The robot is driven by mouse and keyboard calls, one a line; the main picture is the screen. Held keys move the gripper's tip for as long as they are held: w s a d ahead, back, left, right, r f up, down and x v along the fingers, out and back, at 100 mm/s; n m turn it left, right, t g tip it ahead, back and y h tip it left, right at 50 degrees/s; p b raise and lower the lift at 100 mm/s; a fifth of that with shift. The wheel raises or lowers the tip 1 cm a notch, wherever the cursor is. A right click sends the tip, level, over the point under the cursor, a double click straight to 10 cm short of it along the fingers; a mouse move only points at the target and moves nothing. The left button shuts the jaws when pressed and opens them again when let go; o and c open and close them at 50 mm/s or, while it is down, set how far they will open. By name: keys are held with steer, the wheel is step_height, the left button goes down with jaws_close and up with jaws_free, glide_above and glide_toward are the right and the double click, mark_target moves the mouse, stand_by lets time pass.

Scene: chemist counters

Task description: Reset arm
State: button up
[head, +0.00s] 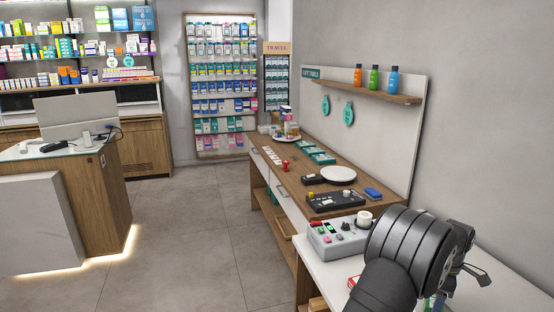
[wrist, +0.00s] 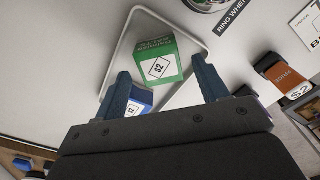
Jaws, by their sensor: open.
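My gripper (wrist: 160,88) is open in the wrist view, its two blue-grey fingers wide apart above a white counter. A green box (wrist: 153,62) with a white label stands beyond the fingertips, roughly between them. Nothing is held between the fingers. In the head view my dark arm fills the lower right and my gripper (head: 470,268) shows only in part behind it, over the white counter (head: 513,290).
A pale tray rim (wrist: 172,17) surrounds the green box. A blue box (wrist: 140,100) sits near the left finger. An orange-brown labelled item (wrist: 287,77) is at right. A grey device with buttons (head: 338,238) stands left of my arm. The floor at left is clear.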

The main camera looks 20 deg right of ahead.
step_height(320, 180, down, 4)
steer(key=shift+r, duration=0.1)
steer(key=r, duration=0.3)
steer(key=s+r, duration=0.1)
steer(key=r, duration=0.1)
steer(key=shift+r, duration=0.2)
steer(key=s+r, duration=0.6)
steer(key=s, duration=0.4)
steer(key=w+a+n, duration=0.4)
steer(key=w+a, duration=0.2)
steer(key=w, duration=0.6)
steer(key=w+a+n, duration=0.5)
steer(key=w+a, duration=0.1)
steer(key=w, duration=0.6)
steer(key=w+a+f, duration=0.1)
steer(key=w+f, duration=0.1)
steer(key=w, duration=0.1)
steer(key=w+a+f, duration=0.1)
steer(key=w+f, duration=0.1)
steer(key=w, duration=0.1)
steer(key=w+a+f, duration=0.1)
steer(key=w+f, duration=0.1)
steer(key=w, duration=0.1)
steer(key=shift+w+a+f, duration=0.15)
steer(key=shift+w+f, duration=0.05)
steer(key=shift+w, duration=0.05)
steer(key=shift+s, duration=0.1)
